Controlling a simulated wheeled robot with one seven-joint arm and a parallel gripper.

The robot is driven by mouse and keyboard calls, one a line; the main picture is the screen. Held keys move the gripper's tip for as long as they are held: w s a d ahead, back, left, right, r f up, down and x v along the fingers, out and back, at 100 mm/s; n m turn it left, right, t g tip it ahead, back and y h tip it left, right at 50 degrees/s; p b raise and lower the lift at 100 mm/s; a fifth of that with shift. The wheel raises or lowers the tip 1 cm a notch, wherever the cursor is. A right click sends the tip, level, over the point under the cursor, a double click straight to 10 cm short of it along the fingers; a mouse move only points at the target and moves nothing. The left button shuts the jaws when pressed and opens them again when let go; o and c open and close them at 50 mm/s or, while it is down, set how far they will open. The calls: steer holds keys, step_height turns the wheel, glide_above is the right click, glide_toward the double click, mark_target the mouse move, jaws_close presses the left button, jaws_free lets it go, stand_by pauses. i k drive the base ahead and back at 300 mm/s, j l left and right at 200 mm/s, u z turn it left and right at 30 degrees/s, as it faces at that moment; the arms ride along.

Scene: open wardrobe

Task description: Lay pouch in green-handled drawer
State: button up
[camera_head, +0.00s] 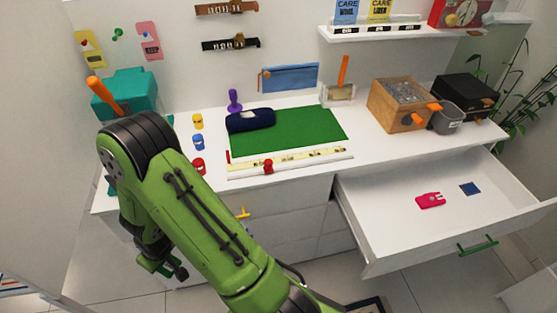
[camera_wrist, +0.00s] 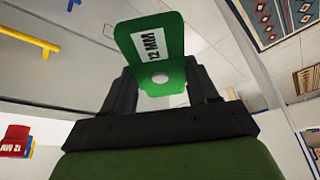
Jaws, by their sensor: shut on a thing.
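The green-handled drawer (camera_head: 385,232) is pulled open at the right of the white counter, with its green handle (camera_head: 478,245) on the front. A dark blue pouch (camera_head: 250,120) lies on the left part of the green mat (camera_head: 300,133); I cannot tell whether it is the task's pouch. A flat blue pouch-like piece (camera_head: 290,78) is against the wall behind. My gripper (camera_head: 165,262) is low at the left, in front of the counter, partly hidden by my arm. In the wrist view my gripper (camera_wrist: 164,82) is shut on a green piece marked 12 MM (camera_wrist: 150,40).
The open drawer holds a pink item (camera_head: 430,200) and a small dark blue square (camera_head: 470,188), with bare floor around them. Yellow, blue and red pieces (camera_head: 198,166) stand left of the mat. A wooden box (camera_head: 385,108) and grey bin (camera_head: 447,118) stand behind the drawer.

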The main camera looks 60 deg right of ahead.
mark_target(403, 226)
steer(key=k+l, duration=0.3)
steer(key=k, duration=0.25)
steer(key=k+l, duration=0.25)
steer(key=k, duration=0.25)
steer(key=k+l+z, duration=0.1)
steer(key=k+l, duration=0.2)
steer(key=k, duration=0.25)
steer(key=k+l, duration=0.3)
steer(key=k, duration=0.2)
